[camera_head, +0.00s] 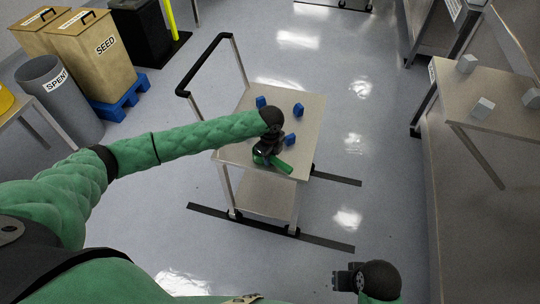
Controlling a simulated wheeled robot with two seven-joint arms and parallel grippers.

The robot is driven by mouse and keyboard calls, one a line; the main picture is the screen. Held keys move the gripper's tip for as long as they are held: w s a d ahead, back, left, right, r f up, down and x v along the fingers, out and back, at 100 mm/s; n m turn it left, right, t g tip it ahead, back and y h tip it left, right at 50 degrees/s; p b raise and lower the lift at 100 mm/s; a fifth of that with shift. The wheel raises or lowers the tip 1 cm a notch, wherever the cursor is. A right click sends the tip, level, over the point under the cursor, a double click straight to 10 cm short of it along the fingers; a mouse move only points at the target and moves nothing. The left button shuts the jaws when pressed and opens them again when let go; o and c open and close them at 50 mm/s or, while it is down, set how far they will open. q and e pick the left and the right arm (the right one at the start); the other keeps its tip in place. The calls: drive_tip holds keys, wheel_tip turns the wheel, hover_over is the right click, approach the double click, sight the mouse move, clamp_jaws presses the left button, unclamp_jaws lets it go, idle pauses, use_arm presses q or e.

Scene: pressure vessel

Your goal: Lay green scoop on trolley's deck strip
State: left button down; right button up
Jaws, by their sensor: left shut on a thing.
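The trolley (234,158) stands in the middle of the view, with a pale top deck, a lower shelf and a black-gripped push handle. A green scoop (281,165) is at my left gripper (266,158), over the front part of the deck. The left gripper is shut on the scoop; its fingers are dark and small, and I cannot tell whether the scoop touches the deck. I cannot make out a separate deck strip. My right gripper (343,281) is at the bottom right, away from the trolley, and its finger opening is not clear.
Several blue blocks (298,110) sit on the deck around the gripper. Dark strips (325,242) lie on the floor by the trolley. A table with grey cubes (483,107) stands at right. Bins (112,57) and a grey barrel (62,100) stand at left. Floor right of the trolley is clear.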

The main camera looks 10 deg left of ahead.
use_arm(q)
drive_tip(key=shift+f, duration=0.15)
drive_tip(key=c, duration=1.2)
unclamp_jaws()
